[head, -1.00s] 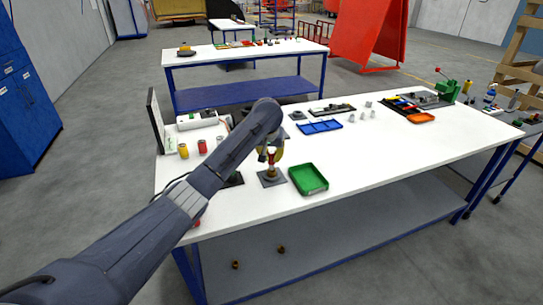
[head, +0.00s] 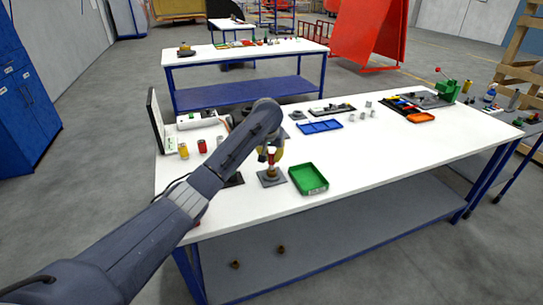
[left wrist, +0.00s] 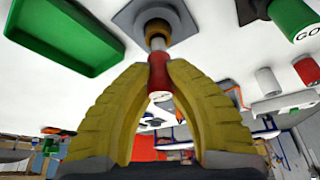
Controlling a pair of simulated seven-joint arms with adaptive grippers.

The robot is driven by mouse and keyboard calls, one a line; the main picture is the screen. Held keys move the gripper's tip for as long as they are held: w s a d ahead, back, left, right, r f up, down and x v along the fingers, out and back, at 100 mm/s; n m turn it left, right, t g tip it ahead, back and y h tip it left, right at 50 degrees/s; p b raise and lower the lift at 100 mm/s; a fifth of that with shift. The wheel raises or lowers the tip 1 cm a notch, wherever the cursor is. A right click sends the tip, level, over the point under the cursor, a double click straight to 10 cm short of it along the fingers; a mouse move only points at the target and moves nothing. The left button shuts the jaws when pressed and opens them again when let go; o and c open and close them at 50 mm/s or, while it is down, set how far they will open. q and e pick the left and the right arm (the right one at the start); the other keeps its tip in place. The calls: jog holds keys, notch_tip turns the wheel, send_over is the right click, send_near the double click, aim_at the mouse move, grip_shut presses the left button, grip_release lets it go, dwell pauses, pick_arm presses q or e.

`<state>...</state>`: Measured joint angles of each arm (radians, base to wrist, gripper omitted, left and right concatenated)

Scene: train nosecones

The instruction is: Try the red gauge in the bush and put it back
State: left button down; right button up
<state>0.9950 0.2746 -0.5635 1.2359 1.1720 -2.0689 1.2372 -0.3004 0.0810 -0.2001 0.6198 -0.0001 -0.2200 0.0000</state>
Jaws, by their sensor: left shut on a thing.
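My left gripper (head: 269,154) is shut on the red gauge, above the bush on the near left part of the white table. In the left wrist view the yellow fingers (left wrist: 158,85) close on the gauge's red grip (left wrist: 159,72). The gauge's metal end (left wrist: 157,40) points at the brass bush (left wrist: 155,20), which sits on a square grey base (left wrist: 128,14). The metal end meets the bush opening; how deep it sits I cannot tell. The base also shows in the head view (head: 271,181). My right gripper is not in view.
A green tray (head: 308,180) stands just right of the base. A blue divided tray (head: 320,127) lies behind it. The table's right front is clear.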

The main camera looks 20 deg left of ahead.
aim_at(272, 162)
pick_arm(q)
jog(key=shift+f, duration=1.75)
dwell(5.0)
jog(key=shift+r, duration=0.1)
jog(key=shift+r, duration=3.75)
